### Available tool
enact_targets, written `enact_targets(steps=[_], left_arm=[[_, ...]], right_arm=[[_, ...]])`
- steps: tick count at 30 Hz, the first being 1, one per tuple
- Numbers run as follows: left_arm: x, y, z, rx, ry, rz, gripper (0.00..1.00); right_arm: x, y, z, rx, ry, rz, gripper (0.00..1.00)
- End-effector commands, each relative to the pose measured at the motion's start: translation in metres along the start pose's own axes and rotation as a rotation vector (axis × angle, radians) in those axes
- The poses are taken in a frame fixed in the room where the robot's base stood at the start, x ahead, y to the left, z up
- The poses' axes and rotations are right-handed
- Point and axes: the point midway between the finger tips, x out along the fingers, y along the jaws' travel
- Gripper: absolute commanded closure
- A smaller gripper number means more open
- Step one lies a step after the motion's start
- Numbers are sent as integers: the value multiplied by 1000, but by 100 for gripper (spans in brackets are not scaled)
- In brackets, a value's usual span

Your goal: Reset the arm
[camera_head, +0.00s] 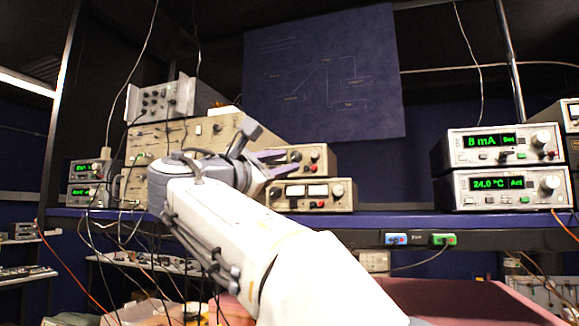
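My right arm (225,215) reaches in from the bottom of the head view, raised up and to the left. Its white forearm ends in a grey wrist. The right gripper (283,163) points right, with its two purple-grey fingers apart and nothing seen between them. It appears in front of the beige instruments on the shelf; I cannot tell the exact distance to them. My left gripper is not in view.
A blue-edged shelf (400,220) crosses the view. It bears beige instruments (312,194) behind the gripper and two stacked units with green displays (505,187) at right. Cables hang at left. A reddish surface (460,302) lies at lower right.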

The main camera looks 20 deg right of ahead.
Motion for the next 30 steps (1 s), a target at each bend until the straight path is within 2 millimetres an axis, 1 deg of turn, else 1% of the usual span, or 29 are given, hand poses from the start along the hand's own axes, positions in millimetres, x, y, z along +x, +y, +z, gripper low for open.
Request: enact_targets(steps=[13, 15, 17, 20, 21, 23, 24, 26, 27, 29, 30], left_arm=[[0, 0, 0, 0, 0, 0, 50], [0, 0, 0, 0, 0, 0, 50], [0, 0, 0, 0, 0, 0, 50], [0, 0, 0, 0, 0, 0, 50], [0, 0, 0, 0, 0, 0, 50], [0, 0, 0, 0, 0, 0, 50], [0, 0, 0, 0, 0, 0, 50], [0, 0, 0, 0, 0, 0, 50], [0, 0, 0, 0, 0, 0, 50], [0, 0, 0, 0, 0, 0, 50], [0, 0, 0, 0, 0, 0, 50]], right_arm=[[0, 0, 0, 0, 0, 0, 65], [-1, -1, -4, 2, 15, -1, 65], [-3, -5, -15, 8, 57, -4, 65], [-14, -22, -54, 34, 197, -31, 65], [-22, -34, -75, 51, 274, -54, 65], [-38, -56, -108, 82, 399, -106, 65], [-52, -74, -129, 105, 483, -151, 65], [-76, -102, -157, 141, 597, -231, 65], [-93, -122, -173, 167, 667, -292, 65], [-120, -154, -194, 201, 759, -394, 65], [-139, -175, -205, 225, 812, -467, 65]])
